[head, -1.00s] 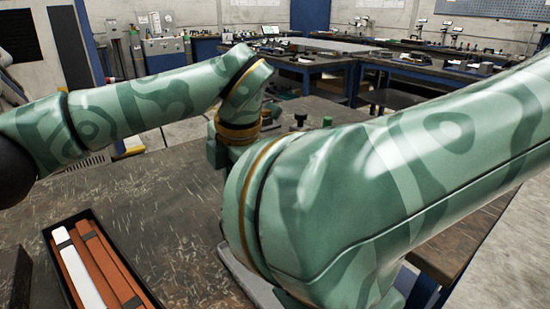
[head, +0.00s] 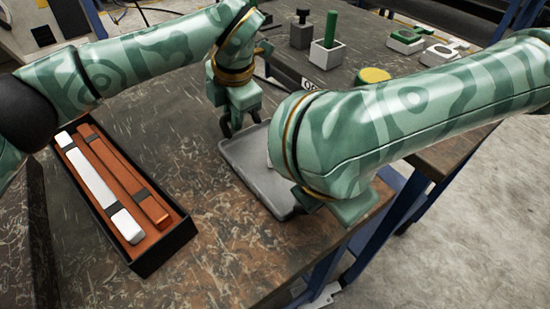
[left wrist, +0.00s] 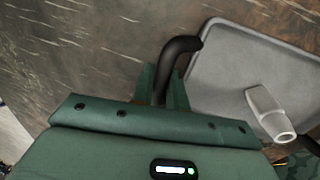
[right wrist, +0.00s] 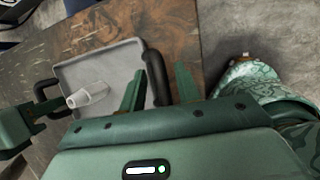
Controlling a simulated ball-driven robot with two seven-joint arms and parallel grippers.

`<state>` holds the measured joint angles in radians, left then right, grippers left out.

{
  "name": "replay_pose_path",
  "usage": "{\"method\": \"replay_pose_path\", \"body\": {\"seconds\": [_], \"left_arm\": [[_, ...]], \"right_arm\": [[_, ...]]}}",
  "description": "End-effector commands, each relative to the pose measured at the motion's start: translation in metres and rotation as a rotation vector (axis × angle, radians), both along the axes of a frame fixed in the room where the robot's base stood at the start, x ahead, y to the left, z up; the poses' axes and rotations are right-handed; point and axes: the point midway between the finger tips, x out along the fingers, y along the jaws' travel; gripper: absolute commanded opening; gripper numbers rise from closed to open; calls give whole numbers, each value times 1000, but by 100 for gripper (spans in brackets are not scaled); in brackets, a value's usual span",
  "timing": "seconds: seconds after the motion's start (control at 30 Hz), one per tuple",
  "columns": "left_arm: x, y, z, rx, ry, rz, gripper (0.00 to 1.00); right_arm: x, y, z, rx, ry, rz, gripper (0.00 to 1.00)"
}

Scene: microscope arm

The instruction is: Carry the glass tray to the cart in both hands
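The grey tray (head: 255,165) lies flat on the brown table, with a black handle at each end. In the head view my right arm hides that end.
A black case (head: 150,262) with a white bar and an orange bar stands left of the tray. Green and grey parts (head: 327,45) and a yellow-topped piece (head: 372,76) stand beyond. The table's right edge lies close to the tray, with open floor past it.

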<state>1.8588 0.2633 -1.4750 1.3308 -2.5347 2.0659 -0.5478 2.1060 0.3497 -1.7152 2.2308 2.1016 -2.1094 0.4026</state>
Motion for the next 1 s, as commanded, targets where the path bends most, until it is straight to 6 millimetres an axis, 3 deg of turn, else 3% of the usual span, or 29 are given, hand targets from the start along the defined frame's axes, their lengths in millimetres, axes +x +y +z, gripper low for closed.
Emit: {"method": "replay_pose_path", "body": {"seconds": [0.03,0.1,0.47,0.63,0.9,1.0], "left_arm": [[0,0,0,0,0,0,0],[0,0,0,0,0,0,0],[-1,0,3,-1,-2,0,0],[-3,0,25,-1,-19,-1,0],[-11,-1,80,-1,-61,-1,0],[-12,-1,88,-1,-67,-1,0]], "right_arm": [[0,0,0,0,0,0,17],[0,0,0,0,0,0,0],[0,0,3,1,-3,0,0],[-3,0,21,1,-20,0,0],[-11,0,68,1,-62,0,0],[-12,0,75,1,-69,0,0]]}}
